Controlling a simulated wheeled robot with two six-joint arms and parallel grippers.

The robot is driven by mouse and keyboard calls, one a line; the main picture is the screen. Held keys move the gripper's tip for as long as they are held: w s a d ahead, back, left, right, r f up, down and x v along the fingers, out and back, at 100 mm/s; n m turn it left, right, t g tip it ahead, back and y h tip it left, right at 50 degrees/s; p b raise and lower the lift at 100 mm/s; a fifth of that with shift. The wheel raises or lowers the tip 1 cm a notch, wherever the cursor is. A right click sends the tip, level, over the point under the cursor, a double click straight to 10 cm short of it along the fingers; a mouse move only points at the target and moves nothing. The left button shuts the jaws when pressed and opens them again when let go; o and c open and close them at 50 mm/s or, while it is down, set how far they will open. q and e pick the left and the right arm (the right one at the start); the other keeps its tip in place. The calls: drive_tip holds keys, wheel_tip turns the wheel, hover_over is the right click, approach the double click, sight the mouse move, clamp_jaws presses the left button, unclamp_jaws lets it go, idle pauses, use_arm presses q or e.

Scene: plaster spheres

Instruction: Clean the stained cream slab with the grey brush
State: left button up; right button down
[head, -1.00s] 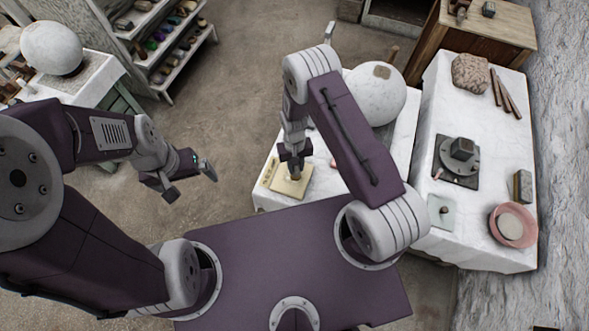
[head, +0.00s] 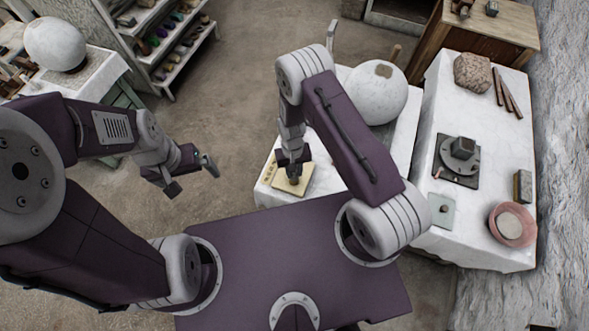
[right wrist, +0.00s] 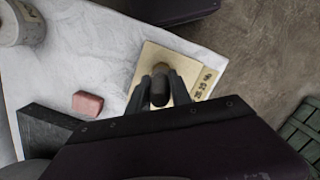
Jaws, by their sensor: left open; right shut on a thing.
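The cream slab (head: 300,188) lies flat on the near end of a white marble-topped table. In the right wrist view the slab (right wrist: 150,52) shows small dark marks along its right side. My right gripper (head: 293,172) points down over the slab, shut on the grey brush. In the right wrist view the brush (right wrist: 160,90) shows as a dark rounded handle between the fingers, with a tan part beyond it over the slab. Whether it touches the slab is hard to tell. My left gripper (head: 191,177) is open and empty, above the floor left of the table.
A large white plaster sphere (head: 376,97) stands behind my right arm on the same table. A pink block (right wrist: 88,104) lies beside the slab. A second white table (head: 440,115) at the right holds a stone, a turntable and a pink basin (head: 512,225). Bare floor lies at left centre.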

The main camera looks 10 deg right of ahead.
drive_tip(key=shift+w+d+b, duration=0.2)
drive_tip(key=shift+w+d, duration=0.25)
drive_tip(key=shift+w, duration=0.2)
drive_tip(key=shift+w+d+b, duration=0.2)
drive_tip(key=shift+w+d, duration=0.2)
drive_tip(key=shift+w, duration=0.2)
drive_tip(key=shift+s+a+r+p, duration=0.2)
drive_tip(key=shift+s+r+p, duration=0.1)
drive_tip(key=shift+r+p, duration=0.2)
drive_tip(key=shift+s+a+r+p, duration=0.25)
drive_tip(key=shift+r+p, duration=0.1)
drive_tip(key=shift+p, duration=0.1)
drive_tip(key=shift+s+f, duration=0.1)
wheel_tip(320, 180, up, 3)
drive_tip(key=shift+f+p, duration=0.15)
drive_tip(key=shift+p, duration=0.9)
drive_tip(key=shift+f, duration=0.1)
